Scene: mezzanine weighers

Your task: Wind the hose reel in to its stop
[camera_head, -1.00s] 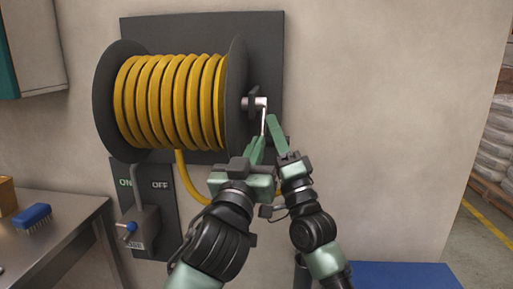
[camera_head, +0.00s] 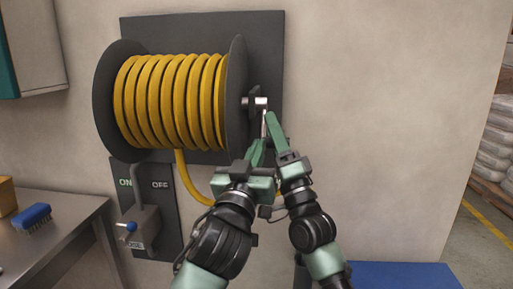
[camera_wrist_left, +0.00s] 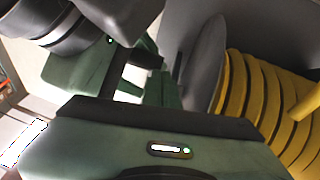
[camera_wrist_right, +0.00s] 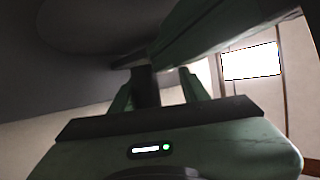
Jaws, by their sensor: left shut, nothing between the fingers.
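The hose reel (camera_head: 237,90) is mounted on a dark wall plate, with several turns of yellow hose (camera_head: 172,100) on its drum. A silver crank (camera_head: 262,102) sits at the hub on its right side, its arm hanging downward. My left gripper (camera_head: 256,148) is shut and empty below the crank. My right gripper (camera_head: 270,118) has its fingertips beside the lower crank arm; whether they hold it is hidden. The reel and hose also show in the left wrist view (camera_wrist_left: 265,100), where the crank grip is not clear. In the right wrist view a dark bar shows between the fingers.
The hose tail (camera_head: 186,180) drops below the drum and passes behind my left gripper. An ON/OFF valve panel (camera_head: 165,215) is under the reel. A steel bench (camera_head: 70,235) with a blue brush (camera_head: 32,215) is at left. A blue surface (camera_head: 405,275) is at lower right.

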